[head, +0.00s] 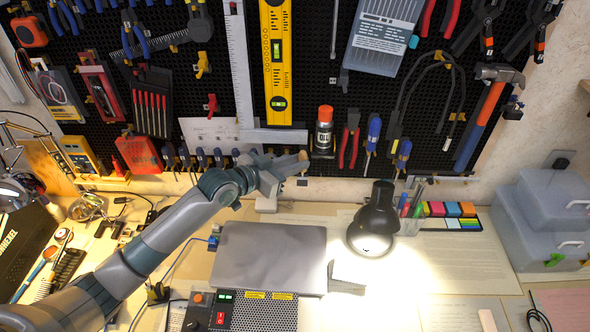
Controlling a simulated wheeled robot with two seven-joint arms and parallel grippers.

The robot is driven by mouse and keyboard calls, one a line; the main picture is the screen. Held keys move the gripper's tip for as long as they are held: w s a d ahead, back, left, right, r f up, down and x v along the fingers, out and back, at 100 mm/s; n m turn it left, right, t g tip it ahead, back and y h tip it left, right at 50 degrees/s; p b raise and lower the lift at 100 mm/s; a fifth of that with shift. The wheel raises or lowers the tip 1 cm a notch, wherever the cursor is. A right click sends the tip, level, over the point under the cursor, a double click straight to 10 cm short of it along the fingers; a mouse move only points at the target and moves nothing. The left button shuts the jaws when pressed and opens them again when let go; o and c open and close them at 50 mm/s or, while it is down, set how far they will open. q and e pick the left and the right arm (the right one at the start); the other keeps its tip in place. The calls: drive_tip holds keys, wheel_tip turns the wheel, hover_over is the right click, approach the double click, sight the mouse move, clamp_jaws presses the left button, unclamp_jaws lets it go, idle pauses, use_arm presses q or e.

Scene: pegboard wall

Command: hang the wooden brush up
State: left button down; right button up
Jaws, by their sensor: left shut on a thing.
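My left gripper (280,172) is in front of the lower middle of the pegboard, just left of the oil can. It is shut on the wooden brush (291,163), which shows only as a small tan piece at the fingertips. The rest of the brush is hidden by the gripper. The pegboard (310,90) fills the back wall. I cannot tell whether the brush touches the board. My right gripper is not in view.
An oil can (324,132) and red pliers (348,140) are right of the gripper. A yellow level (278,60) and a steel square (240,70) hang above. A closed laptop (268,256) and a lit lamp (377,215) stand on the desk below.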

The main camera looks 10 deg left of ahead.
use_arm(q)
drive_tip(key=w, duration=0.1)
drive_tip(key=w+b, duration=0.1)
drive_tip(key=shift+w+a+f, duration=0.1)
drive_tip(key=shift+w+a, duration=0.15)
drive_tip(key=shift+w, duration=0.05)
idle(0.3)
idle(0.4)
drive_tip(key=c, duration=1.5)
unclamp_jaws()
drive_tip(key=shift+c, duration=0.2)
drive_tip(key=shift+s+a, duration=0.1)
